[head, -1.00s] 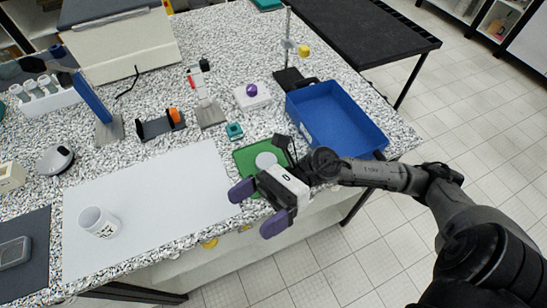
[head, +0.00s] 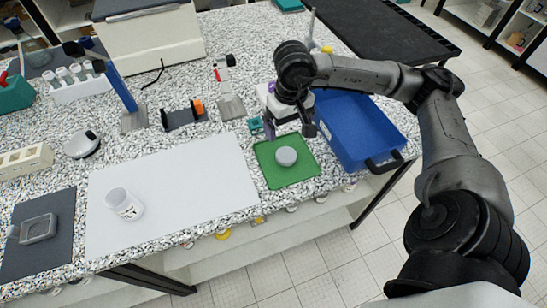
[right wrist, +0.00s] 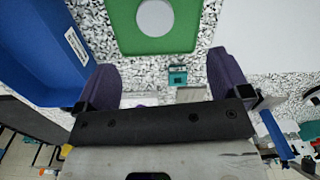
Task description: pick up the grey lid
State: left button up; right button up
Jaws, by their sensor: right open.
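The grey lid (head: 286,157) is a small round disc lying on the green mat (head: 275,179). In the right wrist view the lid (right wrist: 155,18) shows as a pale disc at the top, on the green mat (right wrist: 158,45). My right gripper (head: 289,123) is above the table just behind the lid, pointing down, apart from it. In the right wrist view its two purple fingers (right wrist: 164,80) are spread wide with nothing between them. My left gripper is out of view.
A blue tray (head: 372,160) stands right of the mat. A white cup (head: 124,204) is on the large pale sheet (head: 180,175) to the left. A small teal block (head: 255,125) sits behind the mat.

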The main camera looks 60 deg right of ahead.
jog(key=b, duration=0.1)
send_over(287, 155)
notch_tip(287, 155, down, 7)
jog(key=shift+f+b, duration=0.35)
jog(key=shift+f, duration=0.6)
notch_tip(287, 155, down, 4)
jog(key=shift+f+b, duration=0.1)
jog(key=shift+b, duration=0.25)
jog(key=shift+f, duration=0.15)
jog(key=shift+c, duration=0.4)
jog(key=c, duration=0.9)
